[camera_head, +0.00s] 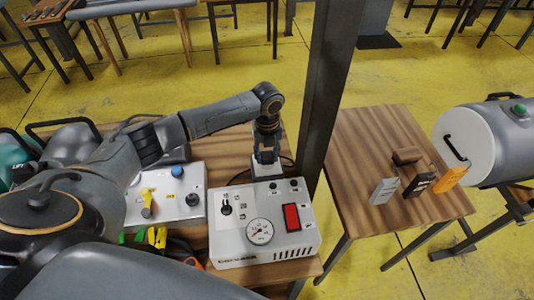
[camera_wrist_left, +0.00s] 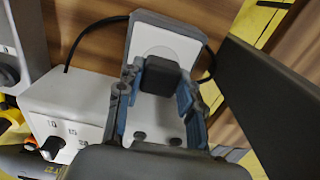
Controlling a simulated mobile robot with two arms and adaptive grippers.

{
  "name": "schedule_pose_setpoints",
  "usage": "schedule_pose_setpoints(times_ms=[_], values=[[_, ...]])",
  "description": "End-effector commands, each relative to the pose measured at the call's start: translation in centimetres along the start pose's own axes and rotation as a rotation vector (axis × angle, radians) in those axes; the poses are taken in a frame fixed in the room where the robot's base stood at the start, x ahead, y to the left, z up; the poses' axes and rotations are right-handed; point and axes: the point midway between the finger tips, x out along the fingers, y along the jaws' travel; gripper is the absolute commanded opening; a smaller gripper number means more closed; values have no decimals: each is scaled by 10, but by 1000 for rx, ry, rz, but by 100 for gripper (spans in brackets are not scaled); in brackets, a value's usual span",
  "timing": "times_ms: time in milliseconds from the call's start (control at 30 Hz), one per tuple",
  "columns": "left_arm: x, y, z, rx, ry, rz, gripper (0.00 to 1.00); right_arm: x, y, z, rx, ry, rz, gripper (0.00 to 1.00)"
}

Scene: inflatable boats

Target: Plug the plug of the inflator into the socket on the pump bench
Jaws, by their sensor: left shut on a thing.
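The inflator (camera_head: 262,240), a white box with a gauge, a black knob and a red switch, stands on the wooden pump bench (camera_head: 222,172). My left gripper (camera_head: 266,158) points down just behind it, at a small pale socket block (camera_head: 264,172). In the left wrist view my left gripper (camera_wrist_left: 163,88) is shut on the black plug (camera_wrist_left: 163,76), between its blue pads. The plug is in front of the pale socket plate with a round face (camera_wrist_left: 165,40). Whether it is seated or just above the face cannot be told. My right gripper is not in view.
A dark post (camera_head: 325,90) rises close to the right of my left gripper. A black cable (camera_wrist_left: 80,42) curves behind the inflator. A grey-white control box (camera_head: 170,195) stands to its left. A side table (camera_head: 375,150) with small boxes stands right.

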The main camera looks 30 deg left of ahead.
Motion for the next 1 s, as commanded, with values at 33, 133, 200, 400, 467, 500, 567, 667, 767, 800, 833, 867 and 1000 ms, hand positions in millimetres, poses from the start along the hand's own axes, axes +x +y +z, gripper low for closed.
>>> schedule_pose_setpoints(times_ms=[33,133,200,400,467,500,567,667,767,800,833,867,1000], values=[[0,0,0,0,0,0,9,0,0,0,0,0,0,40],[0,0,0,0,0,0,9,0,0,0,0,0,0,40],[1,0,0,0,0,0,9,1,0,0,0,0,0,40],[5,0,0,0,0,0,9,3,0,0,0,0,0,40],[6,0,0,0,0,0,9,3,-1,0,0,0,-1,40],[7,0,0,0,0,-1,9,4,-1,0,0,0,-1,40],[8,0,0,0,0,-1,9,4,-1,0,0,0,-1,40],[10,0,0,0,0,-1,9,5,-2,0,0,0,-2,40],[12,0,0,0,0,-1,9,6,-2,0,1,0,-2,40],[12,0,0,0,0,-1,43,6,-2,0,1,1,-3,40],[12,0,0,0,0,-1,49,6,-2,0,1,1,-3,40],[12,0,0,0,0,-1,55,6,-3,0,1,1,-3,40],[12,0,0,0,0,0,63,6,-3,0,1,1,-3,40]])
